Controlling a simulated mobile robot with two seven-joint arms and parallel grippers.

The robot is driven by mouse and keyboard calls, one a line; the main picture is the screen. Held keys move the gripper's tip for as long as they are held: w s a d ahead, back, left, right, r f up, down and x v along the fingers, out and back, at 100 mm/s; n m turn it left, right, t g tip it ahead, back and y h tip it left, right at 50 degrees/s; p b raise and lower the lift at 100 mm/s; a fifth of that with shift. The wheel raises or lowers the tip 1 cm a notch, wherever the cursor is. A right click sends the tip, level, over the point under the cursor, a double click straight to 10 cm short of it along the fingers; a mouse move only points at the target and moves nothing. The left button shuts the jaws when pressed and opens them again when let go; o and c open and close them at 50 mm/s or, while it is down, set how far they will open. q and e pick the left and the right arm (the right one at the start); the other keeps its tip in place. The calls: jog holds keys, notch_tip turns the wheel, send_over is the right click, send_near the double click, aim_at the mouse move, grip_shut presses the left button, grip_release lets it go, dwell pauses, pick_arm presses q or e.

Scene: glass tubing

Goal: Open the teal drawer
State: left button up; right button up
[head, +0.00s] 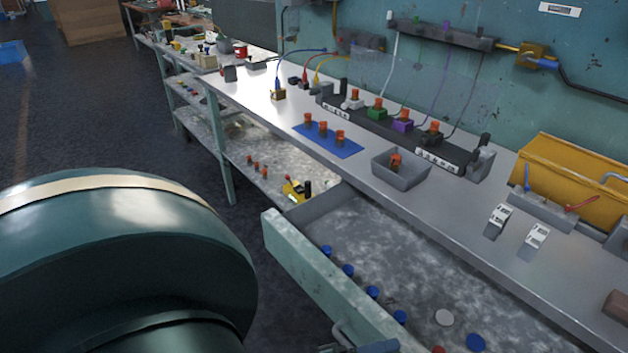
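The teal drawer (300,262) stands pulled out below the workbench, and its worn teal front is angled toward the bottom of the head view. The near end of the drawer is cut off by the picture's edge. A small dark grey-blue part (372,347) shows at the bottom edge by the drawer front; I cannot tell whether it is a handle or part of a gripper. My large dark teal arm link fills the lower left. Neither gripper can be clearly made out.
The grey workbench (300,105) above the drawer carries a blue mat (327,139) with orange-topped pieces, a grey tray (401,172) and a yellow bin (575,175). A lower shelf (250,150) lies left of the drawer. The dark floor at left is mostly open.

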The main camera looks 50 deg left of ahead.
pick_arm(q)
jog(key=shift+r+v, duration=0.25)
jog(key=shift+v, duration=0.9)
jog(key=shift+c, duration=0.7)
jog(key=shift+f+v, duration=0.25)
jog(key=shift+v, duration=0.9)
jog(key=shift+c, duration=1.2)
jog(key=shift+s+a+f, duration=0.1)
jog(key=shift+s+a, duration=0.05)
jog(key=shift+s, duration=0.15)
jog(key=shift+c, duration=0.8)
jog(key=shift+s+a, duration=0.15)
jog(key=shift+s, duration=0.15)
jog(key=c, duration=0.4)
jog(key=s+a, duration=0.1)
jog(key=s, duration=0.1)
jog(key=s+a+f, duration=0.1)
jog(key=s, duration=0.2)
jog(key=s+a+f, duration=0.1)
jog(key=s, duration=0.2)
jog(key=shift+a, duration=0.3)
jog(key=shift+c, duration=0.2)
